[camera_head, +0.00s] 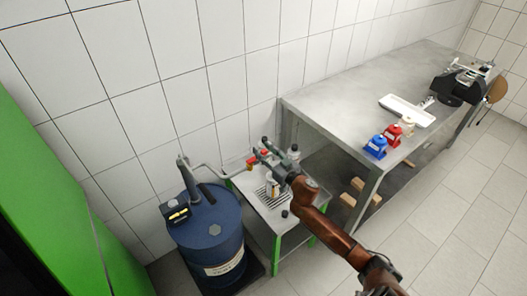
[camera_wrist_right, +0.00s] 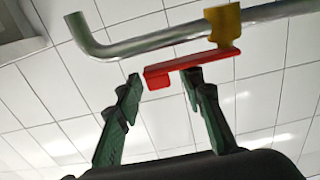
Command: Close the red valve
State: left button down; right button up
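The red valve handle (camera_wrist_right: 190,68) is a flat red bar on a yellow valve body (camera_wrist_right: 222,27), which sits on a bent metal pipe (camera_wrist_right: 150,40). In the head view the small red and yellow valve (camera_head: 250,163) is at the end of the pipe coming from the blue barrel. My right gripper (camera_wrist_right: 163,78) is open, its two dark green fingers pointing toward the handle. The handle lies across the fingertips; I cannot tell whether they touch. In the head view the right gripper (camera_head: 270,149) is just right of the valve. My left gripper is out of view.
A blue barrel (camera_head: 210,230) with a pump stands left of a small green-legged table (camera_head: 262,223) holding a bottle and containers. A large metal bench (camera_head: 350,85) stands at right with blue and red containers and a white tray. A tiled wall is behind.

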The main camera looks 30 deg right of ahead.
jog(key=shift+c, duration=0.4)
grip_shut()
